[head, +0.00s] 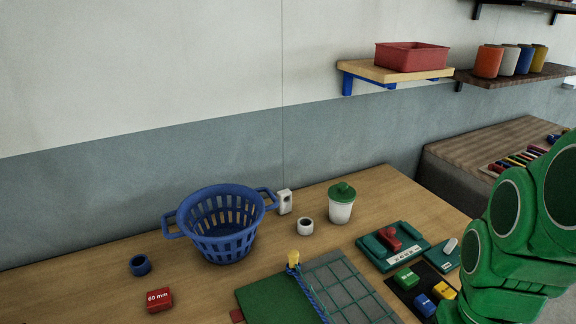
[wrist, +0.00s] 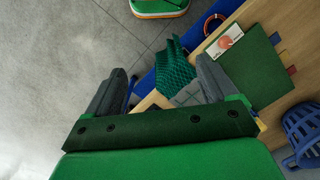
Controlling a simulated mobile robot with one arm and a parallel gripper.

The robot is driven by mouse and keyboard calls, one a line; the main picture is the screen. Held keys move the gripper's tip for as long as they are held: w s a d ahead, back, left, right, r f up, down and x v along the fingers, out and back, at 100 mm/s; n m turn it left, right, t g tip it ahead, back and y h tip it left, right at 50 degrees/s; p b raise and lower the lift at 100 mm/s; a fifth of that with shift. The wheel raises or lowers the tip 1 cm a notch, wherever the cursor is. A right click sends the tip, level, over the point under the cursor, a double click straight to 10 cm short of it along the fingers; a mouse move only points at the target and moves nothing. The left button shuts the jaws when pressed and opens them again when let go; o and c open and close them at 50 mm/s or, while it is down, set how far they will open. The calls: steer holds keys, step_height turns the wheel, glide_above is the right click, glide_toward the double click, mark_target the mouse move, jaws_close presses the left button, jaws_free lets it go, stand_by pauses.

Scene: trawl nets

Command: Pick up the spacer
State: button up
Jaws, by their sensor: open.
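No part is labelled as the spacer. In the head view a red block (head: 158,299) marked "60 mm" lies on the table at the front left. Similar green (head: 405,278), blue (head: 424,304) and yellow (head: 443,291) blocks sit on a black mat at the right, partly behind my green arm. In the wrist view my gripper (wrist: 161,66) is open and empty, its dark fingers wide apart. Beyond them show the floor, green netting (wrist: 172,70) and the table edge. None of these blocks is clear in the wrist view.
A blue basket (head: 218,228), blue ring (head: 140,265), white ring (head: 306,226) and green-lidded white cup (head: 341,204) stand on the table (head: 90,275). A green board (head: 268,304) and netting (head: 350,290) cover the middle front. A shelf (head: 362,72) hangs above.

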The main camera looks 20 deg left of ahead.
steer(key=w+a+r+n, duration=0.2)
steer(key=w+a+n, duration=0.15)
steer(key=w, duration=0.35)
steer(key=w+a+r+n+t, duration=0.1)
steer(key=w+a+r+n, duration=0.1)
steer(key=w+a, duration=0.4)
steer(key=w+a+r+n, duration=0.2)
steer(key=w+a+r, duration=0.1)
steer(key=w, duration=0.5)
steer(key=w+a+n+t, duration=0.1)
steer(key=w+a+n, duration=0.4)
steer(key=a, duration=0.8)
steer(key=w+a+n+t, duration=0.1)
steer(key=w+a+n, duration=0.4)
steer(key=a, duration=0.8)
steer(key=n+g, duration=0.1)
steer(key=n, duration=1.6)
glide_above(139, 262)
steer(key=s+d, duration=0.1)
steer(key=s, duration=0.1)
step_height(139, 262, down, 22)
steer(key=shift+w+d+f, duration=0.1)
steer(key=shift+w+f, duration=0.05)
steer(key=shift+f, duration=1.1)
steer(key=shift+w+d+f, duration=0.1)
steer(key=shift+w+f, duration=0.05)
steer(key=shift+f, duration=1.1)
steer(key=shift+w+d+f, duration=0.1)
steer(key=shift+w+f, duration=0.05)
steer(key=shift+f, duration=1.1)
